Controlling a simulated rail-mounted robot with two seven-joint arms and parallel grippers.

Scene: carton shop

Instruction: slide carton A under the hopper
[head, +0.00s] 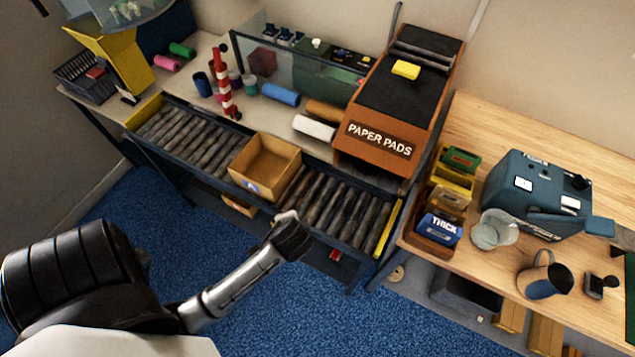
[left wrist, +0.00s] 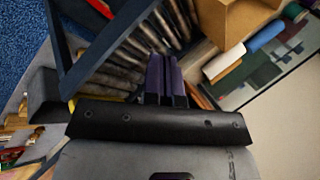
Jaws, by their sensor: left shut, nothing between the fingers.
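Carton A (head: 265,166) is an open, empty brown box with a blue-and-white mark on its front. It sits on the roller conveyor (head: 190,142) near its middle, and part of it shows in the left wrist view (left wrist: 238,18). My left gripper (head: 287,222) is at the conveyor's front edge, just right of and in front of the carton. Its fingers (left wrist: 165,75) are shut and empty, over the rollers and apart from the carton. A clear container with coloured contents (head: 125,12) at the top left edge, cut off, looks like the hopper. My right gripper is out of view.
Yellow end strips bound the conveyor. Rollers left and right of the carton are clear. A wooden bench (head: 480,255) adjoins on the right.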

